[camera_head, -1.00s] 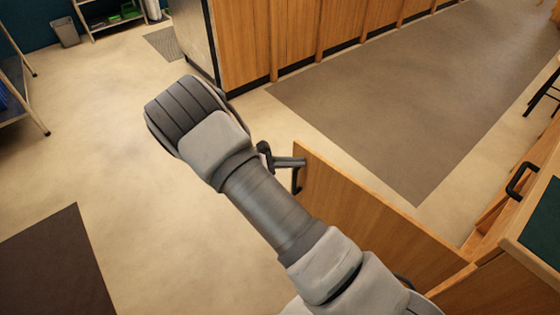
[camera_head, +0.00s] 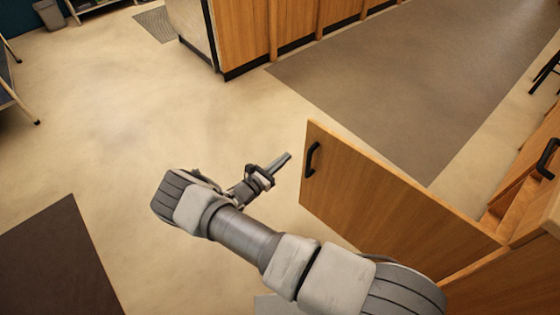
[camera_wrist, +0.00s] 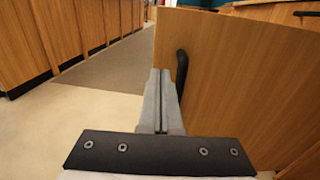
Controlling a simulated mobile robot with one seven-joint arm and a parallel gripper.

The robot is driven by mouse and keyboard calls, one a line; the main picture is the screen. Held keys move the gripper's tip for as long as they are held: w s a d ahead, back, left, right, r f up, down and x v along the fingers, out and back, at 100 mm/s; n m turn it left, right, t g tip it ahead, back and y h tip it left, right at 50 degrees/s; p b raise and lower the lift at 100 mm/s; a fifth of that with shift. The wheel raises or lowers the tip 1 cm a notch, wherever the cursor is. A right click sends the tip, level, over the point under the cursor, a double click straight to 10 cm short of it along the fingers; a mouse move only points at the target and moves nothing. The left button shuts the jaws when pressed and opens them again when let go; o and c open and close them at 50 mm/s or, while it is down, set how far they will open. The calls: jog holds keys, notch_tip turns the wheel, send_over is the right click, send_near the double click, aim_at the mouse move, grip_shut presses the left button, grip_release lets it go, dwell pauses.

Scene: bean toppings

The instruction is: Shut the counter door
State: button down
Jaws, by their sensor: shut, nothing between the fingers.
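The counter door (camera_head: 375,200) is a wooden panel standing open, swung out from the counter at the right. Its black handle (camera_head: 312,160) is near the upper free corner. My gripper (camera_head: 285,158) is shut and empty, a little left of the door's free edge in the head view. In the wrist view my gripper (camera_wrist: 162,78) points forward, its fingers together. There the door (camera_wrist: 245,80) fills the right side and its handle (camera_wrist: 182,72) shows just right of the fingertips. Whether the fingers touch the door is unclear, but the head view shows a gap.
The counter (camera_head: 545,230) stands at the right, with another black handle (camera_head: 548,158). A wood-panelled counter (camera_head: 240,35) runs along the back. A grey-brown mat (camera_head: 390,90) lies beyond the door, and a dark mat (camera_head: 55,260) at lower left.

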aim_at(308, 138)
jog(key=b+x, duration=0.1)
jog(key=x, duration=0.8)
jog(key=shift+w+d, duration=0.3)
jog(key=shift+w+d, duration=0.1)
